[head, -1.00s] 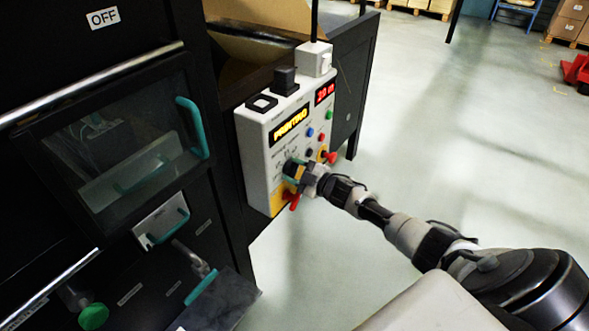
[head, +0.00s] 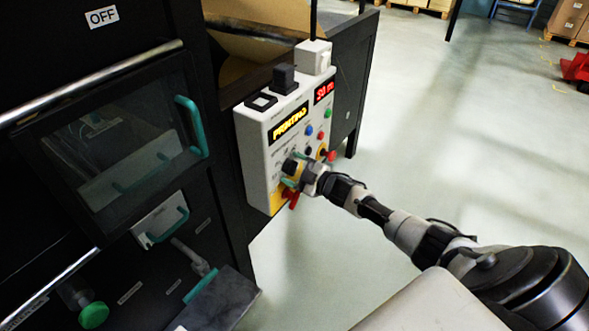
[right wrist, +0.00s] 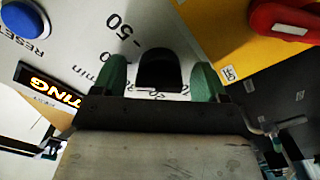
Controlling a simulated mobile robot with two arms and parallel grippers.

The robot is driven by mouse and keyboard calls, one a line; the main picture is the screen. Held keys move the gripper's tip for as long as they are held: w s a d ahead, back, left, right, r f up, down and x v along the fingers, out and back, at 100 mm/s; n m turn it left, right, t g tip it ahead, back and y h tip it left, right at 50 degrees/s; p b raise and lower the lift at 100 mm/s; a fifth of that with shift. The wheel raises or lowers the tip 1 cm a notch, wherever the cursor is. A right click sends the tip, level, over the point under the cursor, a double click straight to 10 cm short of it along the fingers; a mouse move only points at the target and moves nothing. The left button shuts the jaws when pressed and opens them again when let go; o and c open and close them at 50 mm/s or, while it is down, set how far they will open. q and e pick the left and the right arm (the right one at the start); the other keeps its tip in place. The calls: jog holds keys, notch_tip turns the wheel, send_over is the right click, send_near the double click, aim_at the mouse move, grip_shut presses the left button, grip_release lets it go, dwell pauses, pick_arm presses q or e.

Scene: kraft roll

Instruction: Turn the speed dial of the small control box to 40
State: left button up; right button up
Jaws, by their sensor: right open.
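The small control box (head: 257,165) is a pale panel on the dark machine in the head view, with a lit yellow PRINTING display (head: 291,124) and a small red number display (head: 324,92), whose digits are blurred. My right gripper (head: 291,175) is at the lower part of its face. In the right wrist view the black speed dial (right wrist: 160,70) stands between the two green fingertips of my open right gripper (right wrist: 161,80), with narrow gaps showing. Scale numbers including 50 and 20 show around it; the pointer's exact setting is unclear. My left gripper is out of view.
A red switch (right wrist: 285,20) on a yellow plate sits close to the dial, and a blue RESET button (right wrist: 25,20) is on its other side. Teal-handled machine doors (head: 192,127) stand left of the box. Open floor (head: 440,140) lies to the right.

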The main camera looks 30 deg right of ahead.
jog(key=shift+s, duration=0.1)
jog(key=v, duration=1)
jog(key=shift+s+d, duration=0.2)
jog(key=shift+s, duration=0.05)
jog(key=shift+f, duration=0.1)
